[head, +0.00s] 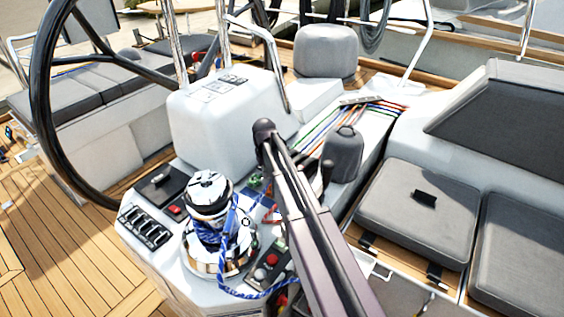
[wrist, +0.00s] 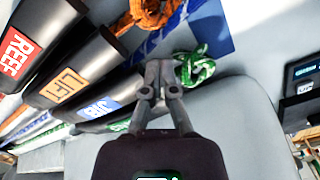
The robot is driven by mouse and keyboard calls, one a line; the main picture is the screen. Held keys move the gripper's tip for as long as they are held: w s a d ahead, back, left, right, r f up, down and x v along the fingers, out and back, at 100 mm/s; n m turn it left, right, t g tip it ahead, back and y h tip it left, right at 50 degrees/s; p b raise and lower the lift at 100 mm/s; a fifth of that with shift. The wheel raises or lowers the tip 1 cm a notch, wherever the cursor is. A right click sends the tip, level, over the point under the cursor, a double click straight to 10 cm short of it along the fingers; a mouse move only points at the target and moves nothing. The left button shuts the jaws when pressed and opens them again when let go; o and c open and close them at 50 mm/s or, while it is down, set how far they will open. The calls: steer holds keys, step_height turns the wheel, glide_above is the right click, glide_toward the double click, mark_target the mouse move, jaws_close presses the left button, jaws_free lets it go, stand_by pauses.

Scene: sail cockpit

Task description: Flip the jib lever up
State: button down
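The jib lever (wrist: 97,107) is a dark lever with a blue JIB label, in the wrist view left of my gripper. It lies beside two like levers, its far end running toward my fingers. My gripper (wrist: 158,72) is in the middle of the wrist view, its fingertips drawn together with nothing seen between them. It is just right of the jib lever's end; whether they touch I cannot tell. In the head view my arm crosses the cockpit, and I cannot make out the gripper or the labelled lever there.
The lift lever (wrist: 70,78) and reef lever (wrist: 25,45) lie left of the jib lever. Orange rope (wrist: 150,15) and green rope (wrist: 200,65) are close beyond my fingers. A winch (head: 212,225) with blue rope and the steering wheel (head: 42,110) stand left of my arm.

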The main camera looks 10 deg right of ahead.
steer(key=shift+w+r, duration=0.1)
steer(key=shift+r, duration=0.05)
steer(key=shift+w+d+r+p, duration=0.1)
steer(key=shift+r+p, duration=0.35)
steer(key=shift+p, duration=0.05)
steer(key=shift+w+d+r+p, duration=0.1)
steer(key=shift+r+p, duration=0.35)
steer(key=shift+w+d+r+p, duration=0.15)
steer(key=shift+r+p, duration=0.3)
steer(key=shift+r, duration=0.05)
steer(key=shift+w+d+r+p, duration=0.1)
steer(key=shift+r+p, duration=0.35)
steer(key=shift+w+d+r+p, duration=0.2)
steer(key=shift+r+p, duration=0.35)
steer(key=shift+p, duration=0.05)
steer(key=shift+w+d+r+p, duration=0.1)
steer(key=shift+d+r+p, duration=0.05)
steer(key=shift+r+p, duration=0.15)
